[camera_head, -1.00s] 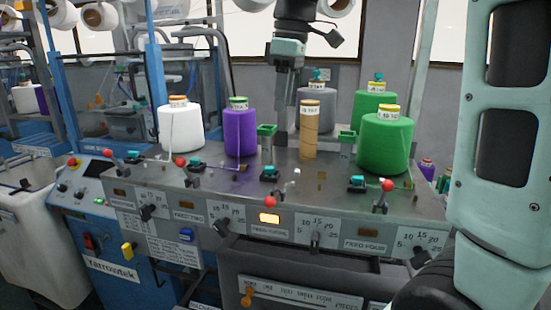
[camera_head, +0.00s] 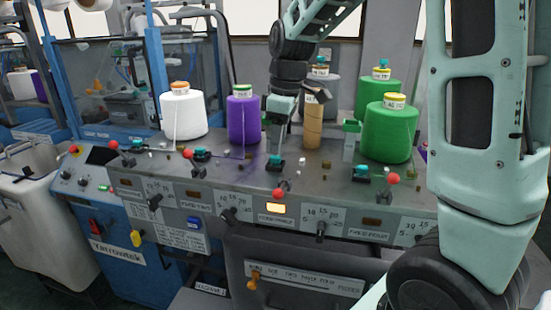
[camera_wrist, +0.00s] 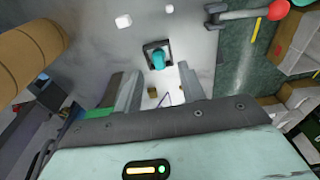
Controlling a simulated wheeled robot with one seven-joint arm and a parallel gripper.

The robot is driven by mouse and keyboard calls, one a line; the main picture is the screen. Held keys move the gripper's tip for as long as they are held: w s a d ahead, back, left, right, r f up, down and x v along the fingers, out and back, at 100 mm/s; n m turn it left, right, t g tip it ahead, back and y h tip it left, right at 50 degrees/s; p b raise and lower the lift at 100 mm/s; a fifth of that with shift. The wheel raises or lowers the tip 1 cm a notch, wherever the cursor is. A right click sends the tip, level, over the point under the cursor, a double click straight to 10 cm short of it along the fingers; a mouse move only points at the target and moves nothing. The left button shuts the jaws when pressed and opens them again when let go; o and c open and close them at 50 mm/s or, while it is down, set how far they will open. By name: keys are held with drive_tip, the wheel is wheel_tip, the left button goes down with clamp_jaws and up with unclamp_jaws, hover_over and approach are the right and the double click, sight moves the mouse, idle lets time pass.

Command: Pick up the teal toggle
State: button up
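Several teal toggles stand in small dark square mounts along the metal top of the machine. One teal toggle (camera_head: 276,161) is just below my gripper (camera_head: 273,148) in the head view. In the wrist view a teal toggle (camera_wrist: 158,58) lies just beyond the fingertips, roughly centred between them. My gripper (camera_wrist: 158,78) is open, with its two grey fingers apart and nothing between them. Other teal toggles sit to the left (camera_head: 200,154) and to the right (camera_head: 361,171) in the head view.
A tan cone (camera_head: 313,122) stands close right of my gripper, and a purple cone (camera_head: 243,120) stands left. Green cones (camera_head: 389,132) are farther right. Small pale bits (camera_wrist: 124,21) lie near the toggle.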

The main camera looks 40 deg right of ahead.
sight(276, 157)
drive_tip(key=shift+w+a+f+p, duration=0.15)
drive_tip(key=shift+f+p, duration=0.1)
drive_tip(key=shift+f, duration=0.7)
drive_tip(key=shift+w+d+f+p, duration=0.1)
drive_tip(key=shift+w+f+p, duration=0.1)
drive_tip(key=shift+f, duration=0.7)
clamp_jaws()
wheel_tip(276, 157, up, 10)
drive_tip(key=b, duration=0.2)
